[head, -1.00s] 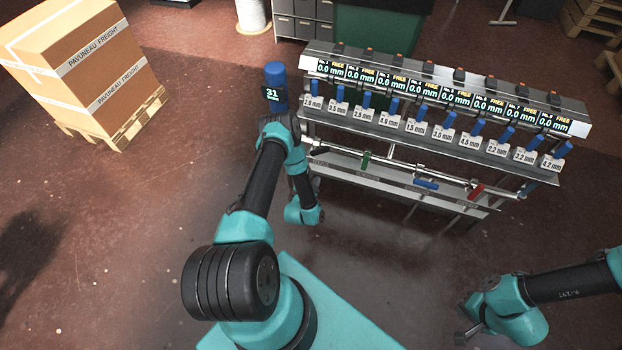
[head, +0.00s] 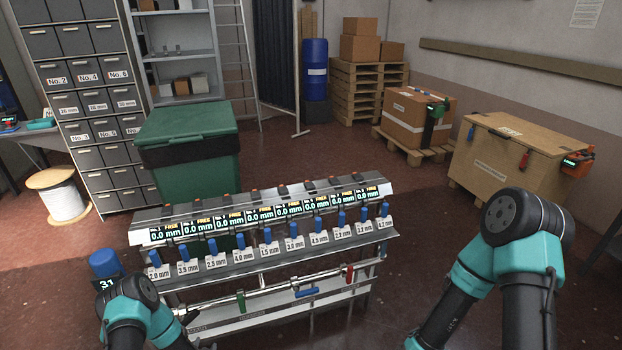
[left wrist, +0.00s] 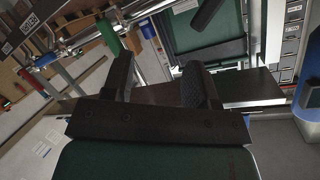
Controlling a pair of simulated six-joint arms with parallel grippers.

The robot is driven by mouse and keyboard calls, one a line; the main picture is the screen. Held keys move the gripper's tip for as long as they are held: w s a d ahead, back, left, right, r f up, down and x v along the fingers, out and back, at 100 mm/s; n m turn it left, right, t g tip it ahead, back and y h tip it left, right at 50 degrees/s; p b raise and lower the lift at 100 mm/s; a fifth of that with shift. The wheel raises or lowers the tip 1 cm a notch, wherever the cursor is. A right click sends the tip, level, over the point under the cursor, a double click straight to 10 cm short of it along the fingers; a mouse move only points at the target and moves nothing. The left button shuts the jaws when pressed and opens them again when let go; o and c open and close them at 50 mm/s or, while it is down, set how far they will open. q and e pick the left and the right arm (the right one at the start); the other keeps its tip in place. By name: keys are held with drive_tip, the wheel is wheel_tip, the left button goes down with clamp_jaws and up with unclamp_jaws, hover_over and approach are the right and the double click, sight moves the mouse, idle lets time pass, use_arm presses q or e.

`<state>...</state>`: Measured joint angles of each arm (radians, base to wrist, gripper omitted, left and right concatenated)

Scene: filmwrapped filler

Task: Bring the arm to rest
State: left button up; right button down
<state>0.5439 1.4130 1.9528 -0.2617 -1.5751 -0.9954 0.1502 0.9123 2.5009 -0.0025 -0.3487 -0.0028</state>
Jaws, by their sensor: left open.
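My left arm shows at the lower left of the head view, in front of the left end of the metal rack (head: 270,262). Its gripper (head: 190,318) is small and dark there, partly lost against the rack. In the left wrist view the gripper (left wrist: 157,66) has two black fingers standing apart with nothing between them. Past the fingers are a rail with a green clamp (left wrist: 107,36) and a dark green surface. My right arm is folded at the right of the head view; its gripper is out of frame.
A blue-capped device (head: 104,263) reading 31 stands close to my left arm. A green bin (head: 190,170) is behind the rack. A wooden crate (head: 500,180) and a carton on a pallet (head: 428,154) stand right. Open floor lies between rack and crate.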

use_arm(q)
drive_tip(key=s+d+r+n+g+h, duration=0.2)
drive_tip(key=d+r+g+h, duration=0.1)
drive_tip(key=d+g, duration=0.15)
drive_tip(key=s+d+r+n+g+h, duration=0.1)
drive_tip(key=s+d+r+g+h, duration=0.1)
drive_tip(key=s+d+r+g, duration=0.3)
drive_tip(key=s+d+r+n+g+h, duration=0.1)
drive_tip(key=s+d+r+n+g, duration=0.2)
drive_tip(key=s+d+r, duration=0.4)
drive_tip(key=s+g, duration=0.1)
drive_tip(key=s, duration=0.2)
drive_tip(key=shift+s+d+r+h, duration=0.3)
drive_tip(key=shift+s, duration=0.05)
